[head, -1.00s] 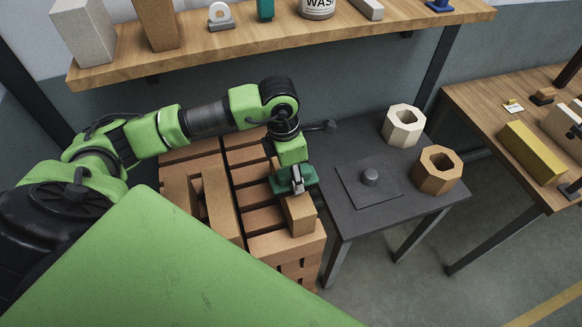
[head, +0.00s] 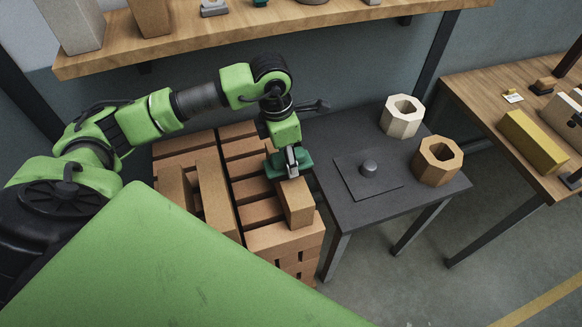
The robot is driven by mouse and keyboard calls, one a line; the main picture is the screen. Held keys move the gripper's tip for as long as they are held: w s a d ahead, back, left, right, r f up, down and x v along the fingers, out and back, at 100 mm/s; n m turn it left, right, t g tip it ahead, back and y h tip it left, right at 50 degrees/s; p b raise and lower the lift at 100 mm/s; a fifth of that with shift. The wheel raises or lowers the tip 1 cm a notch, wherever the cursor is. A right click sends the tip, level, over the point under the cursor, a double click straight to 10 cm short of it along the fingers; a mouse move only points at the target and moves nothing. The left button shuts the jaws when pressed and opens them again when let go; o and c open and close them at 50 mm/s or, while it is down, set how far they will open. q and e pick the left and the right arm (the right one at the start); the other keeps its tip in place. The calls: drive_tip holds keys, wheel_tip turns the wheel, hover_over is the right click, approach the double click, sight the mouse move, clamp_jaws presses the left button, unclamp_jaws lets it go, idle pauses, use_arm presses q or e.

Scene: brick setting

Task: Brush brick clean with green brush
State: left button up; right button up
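The green brush (head: 276,167) is in my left gripper (head: 290,160), which comes in from the left and is shut on it. The brush is at the far end of a tan brick (head: 296,203) that lies on top of the brick stack (head: 283,240). The brush looks to be on or just above that brick; the contact is hidden by the brush and gripper. My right gripper is not in view.
A dark table (head: 400,199) right of the stack holds a plate with a knob (head: 369,167), a white hexagonal block (head: 402,117) and a brown one (head: 437,162). A wooden shelf (head: 230,34) runs above. A wooden bench (head: 480,97) with a yellow block (head: 533,142) stands at right.

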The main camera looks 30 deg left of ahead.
use_arm(q)
drive_tip(key=shift+w+a+f+b, duration=0.1)
drive_tip(key=shift+w+a+b, duration=0.85)
drive_tip(key=shift+w+a, duration=0.35)
drive_tip(key=shift+w+a+b, duration=0.4)
drive_tip(key=shift+w+a, duration=0.3)
drive_tip(key=shift+a, duration=0.25)
drive_tip(key=shift+w+a+b, duration=0.4)
drive_tip(key=shift+w+a, duration=0.3)
drive_tip(key=shift+a, duration=0.2)
drive_tip(key=shift+r, duration=0.2)
wheel_tip(320, 180, up, 6)
drive_tip(key=p, duration=0.3)
drive_tip(key=shift+p, duration=0.4)
drive_tip(key=shift+r, duration=0.1)
wheel_tip(320, 180, up, 3)
drive_tip(key=shift+f+p, duration=0.1)
drive_tip(key=shift+p, duration=0.7)
